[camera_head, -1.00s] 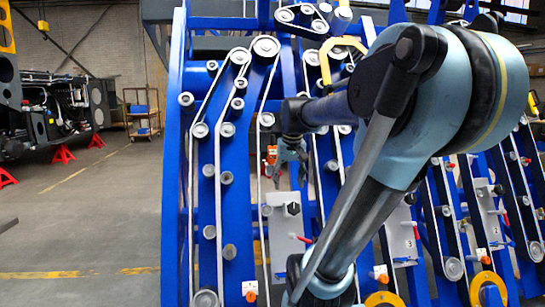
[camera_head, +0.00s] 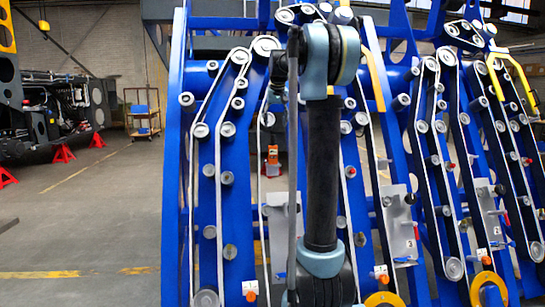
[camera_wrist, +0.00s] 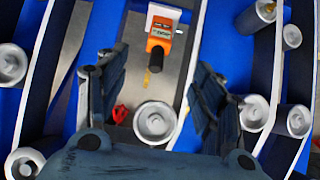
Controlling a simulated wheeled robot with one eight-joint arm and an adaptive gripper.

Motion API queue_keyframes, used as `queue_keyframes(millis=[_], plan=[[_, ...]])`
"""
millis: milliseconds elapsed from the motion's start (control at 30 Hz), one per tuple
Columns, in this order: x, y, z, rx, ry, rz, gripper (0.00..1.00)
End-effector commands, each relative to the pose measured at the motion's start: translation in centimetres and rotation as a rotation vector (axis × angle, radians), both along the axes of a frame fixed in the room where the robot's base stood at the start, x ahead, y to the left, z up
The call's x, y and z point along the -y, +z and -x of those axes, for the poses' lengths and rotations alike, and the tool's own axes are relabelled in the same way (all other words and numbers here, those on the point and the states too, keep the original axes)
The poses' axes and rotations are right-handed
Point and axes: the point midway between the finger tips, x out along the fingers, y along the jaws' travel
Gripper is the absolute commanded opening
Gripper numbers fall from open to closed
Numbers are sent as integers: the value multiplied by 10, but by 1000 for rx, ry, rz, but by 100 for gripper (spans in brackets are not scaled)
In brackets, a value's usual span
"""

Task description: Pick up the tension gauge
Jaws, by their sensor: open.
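The tension gauge (camera_head: 272,157) is a small orange device, in the head view just left of my upright arm, among the blue frame's belts. In the head view my own arm hides the gripper.
White belts and metal rollers run over the blue frame (camera_head: 174,150). In the wrist view a large roller (camera_wrist: 155,122) shows between the fingers, with a red knob (camera_wrist: 119,113) beside it. More rollers flank both fingers. Open floor (camera_head: 90,215) lies at the left.

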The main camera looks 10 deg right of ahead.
Motion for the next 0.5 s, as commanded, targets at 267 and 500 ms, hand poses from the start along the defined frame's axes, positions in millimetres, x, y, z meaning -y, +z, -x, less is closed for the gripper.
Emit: queue_keyframes(millis=[267, 500], plan=[[0, -20, -18, 3, 0, 0, 62], [0, -59, -34, 3, 0, 0, 62]])
